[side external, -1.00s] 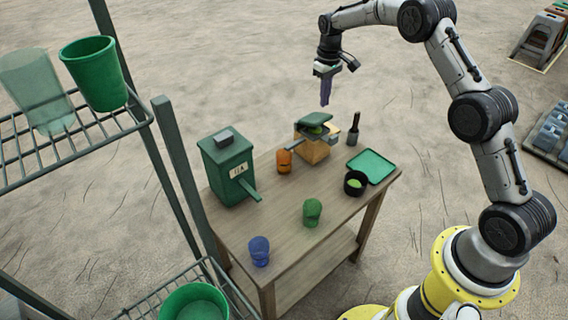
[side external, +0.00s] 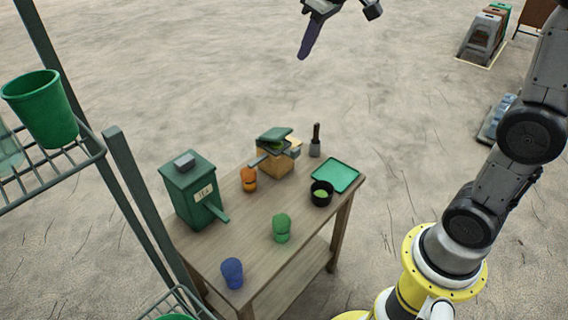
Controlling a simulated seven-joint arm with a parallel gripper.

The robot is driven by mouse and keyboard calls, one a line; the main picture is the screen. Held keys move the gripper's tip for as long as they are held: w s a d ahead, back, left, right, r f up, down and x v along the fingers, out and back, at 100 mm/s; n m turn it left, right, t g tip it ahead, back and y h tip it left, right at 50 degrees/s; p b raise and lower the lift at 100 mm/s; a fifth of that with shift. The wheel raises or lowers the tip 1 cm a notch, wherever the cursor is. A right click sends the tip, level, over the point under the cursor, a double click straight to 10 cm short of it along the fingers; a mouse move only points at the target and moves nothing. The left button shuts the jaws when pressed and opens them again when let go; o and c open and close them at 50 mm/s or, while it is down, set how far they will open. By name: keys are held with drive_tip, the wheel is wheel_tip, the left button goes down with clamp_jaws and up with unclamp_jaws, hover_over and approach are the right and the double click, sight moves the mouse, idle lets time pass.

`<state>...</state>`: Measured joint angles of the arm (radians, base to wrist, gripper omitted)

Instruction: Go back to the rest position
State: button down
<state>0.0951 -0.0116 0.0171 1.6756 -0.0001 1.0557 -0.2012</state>
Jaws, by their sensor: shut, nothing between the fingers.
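My gripper (side external: 306,52) is at the top edge of the side view, high above and beyond the wooden table (side external: 210,266). Its purple fingers are shut and point down, with nothing between them. It touches nothing. Part of my arm near the gripper is cut off by the top of the picture.
On the table stand a green tea box (side external: 192,188), an orange cup (side external: 249,180), a green cup (side external: 281,229), a blue cup (side external: 232,273), a wooden box with green lid (side external: 276,158), a black bowl (side external: 321,196), a green tray (side external: 343,187) and a dark-handled tool (side external: 315,142). A rack with a green bucket (side external: 42,110) is at left.

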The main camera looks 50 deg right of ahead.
drive_tip(key=s+a+f+t, duration=0.1)
drive_tip(key=s+a+f, duration=0.1)
drive_tip(key=s, duration=0.8)
drive_tip(key=s+a+f+t, duration=0.1)
drive_tip(key=s+a, duration=0.1)
drive_tip(key=s, duration=0.8)
drive_tip(key=s+f+m+g, duration=0.1)
drive_tip(key=s+f, duration=0.3)
drive_tip(key=f, duration=0.2)
drive_tip(key=shift+f, duration=0.1)
